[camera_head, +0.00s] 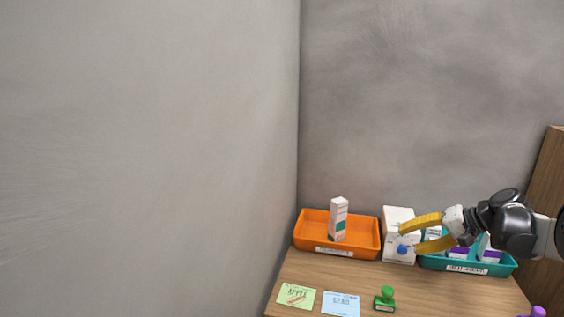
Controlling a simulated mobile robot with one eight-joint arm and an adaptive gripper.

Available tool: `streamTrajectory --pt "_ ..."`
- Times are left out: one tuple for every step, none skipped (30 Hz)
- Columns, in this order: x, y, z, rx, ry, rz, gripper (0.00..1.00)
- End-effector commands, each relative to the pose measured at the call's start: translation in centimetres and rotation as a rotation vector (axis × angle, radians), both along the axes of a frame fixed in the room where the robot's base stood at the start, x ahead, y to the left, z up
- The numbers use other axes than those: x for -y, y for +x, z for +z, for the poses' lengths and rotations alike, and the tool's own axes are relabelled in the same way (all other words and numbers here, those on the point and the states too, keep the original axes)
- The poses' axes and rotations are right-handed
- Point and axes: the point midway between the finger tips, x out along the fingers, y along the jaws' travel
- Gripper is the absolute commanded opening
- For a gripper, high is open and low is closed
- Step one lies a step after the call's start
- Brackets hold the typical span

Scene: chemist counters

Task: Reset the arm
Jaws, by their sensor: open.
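My gripper (405,238) has yellow fingers and reaches in from the right on a black and white arm. It is open, with its fingertips pointing left in front of a white box (396,216). A small blue spot (403,250) shows on the front of that box, just by the lower finger. I see nothing held between the fingers. The gripper and arm hide part of the white box and part of the teal tray (505,268).
An orange tray (308,248) holds an upright white and green box (338,219). The teal tray holds several boxes. A green card (296,296), a blue card (340,304) and a green stamp (385,299) lie on the wooden counter (350,275). Grey walls close the left and back.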

Motion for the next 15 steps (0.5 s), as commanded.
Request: streamTrajectory --pt "-2.6 -1.3 1.1 -0.015 -0.046 0.012 0.50" --pt "-3.8 -2.2 1.6 -0.022 -0.076 0.015 0.50" --pt "-5.4 -3.3 2.2 -0.031 -0.116 0.020 0.50" --pt "-6.6 -4.3 2.6 -0.036 -0.148 0.026 0.50" --pt "-7.7 -5.3 3.0 -0.039 -0.179 0.030 0.50" --pt "-9.1 -6.7 3.3 -0.043 -0.220 0.037 0.50" --pt "-10.1 -7.8 3.6 -0.044 -0.251 0.040 0.50" --pt "-11.0 -9.0 3.8 -0.044 -0.283 0.047 0.50" --pt "-12.2 -10.6 3.9 -0.042 -0.325 0.055 0.50" --pt "-12.9 -11.8 4.0 -0.038 -0.358 0.060 0.50" --pt "-13.7 -13.0 4.1 -0.035 -0.389 0.067 0.50" --pt "-14.6 -14.7 4.0 -0.028 -0.431 0.075 0.50" --pt "-15.2 -15.9 4.0 -0.021 -0.463 0.082 0.50" --pt "-15.7 -17.1 3.9 -0.013 -0.495 0.089 0.50" --pt "-16.4 -18.8 3.6 0.000 -0.535 0.099 0.50"
